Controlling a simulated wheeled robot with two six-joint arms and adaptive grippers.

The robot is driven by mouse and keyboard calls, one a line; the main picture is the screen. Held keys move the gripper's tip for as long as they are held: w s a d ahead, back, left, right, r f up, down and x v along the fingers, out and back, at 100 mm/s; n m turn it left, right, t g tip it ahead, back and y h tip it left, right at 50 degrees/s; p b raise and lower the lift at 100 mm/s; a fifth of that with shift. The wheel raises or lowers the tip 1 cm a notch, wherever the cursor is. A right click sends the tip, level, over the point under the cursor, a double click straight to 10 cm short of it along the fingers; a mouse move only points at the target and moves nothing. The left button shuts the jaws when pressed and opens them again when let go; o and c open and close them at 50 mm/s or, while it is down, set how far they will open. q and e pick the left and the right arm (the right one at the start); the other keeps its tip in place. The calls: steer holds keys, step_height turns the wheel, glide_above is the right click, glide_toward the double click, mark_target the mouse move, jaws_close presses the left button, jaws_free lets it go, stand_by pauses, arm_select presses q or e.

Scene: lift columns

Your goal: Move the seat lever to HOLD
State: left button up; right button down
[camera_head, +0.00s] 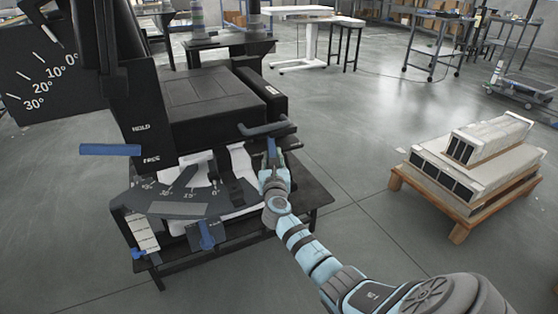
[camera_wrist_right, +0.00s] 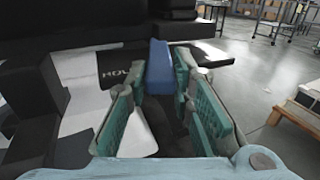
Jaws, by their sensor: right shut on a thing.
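My right gripper (camera_head: 273,165) reaches the right side of the black apparatus (camera_head: 210,100). It is shut on a blue lever (camera_head: 271,147) beneath a dark bar. In the right wrist view the blue lever (camera_wrist_right: 160,66) stands between the teal finger pads of the gripper (camera_wrist_right: 162,98). A white-lettered label (camera_wrist_right: 118,79) beginning "HOL" shows just left of the lever, partly hidden. Another blue handle (camera_head: 110,150) lies at the left, beside a black plate marked HOLD and FREE. I cannot tell from the labels which handle is the seat lever. My left gripper is not in view.
An angle scale plate (camera_head: 170,203) and a blue knob (camera_head: 207,236) sit at the apparatus's front. A wooden pallet (camera_head: 462,212) with boxed panels stands at the right. Tables and carts stand behind. The floor between apparatus and pallet is clear.

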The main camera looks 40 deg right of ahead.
steer(key=shift+a, duration=0.1)
steer(key=c, duration=1.4)
jaws_free()
steer(key=shift+w+a, duration=0.1)
steer(key=shift+w, duration=0.05)
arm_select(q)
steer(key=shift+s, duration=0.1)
arm_select(e)
steer(key=v, duration=1.2)
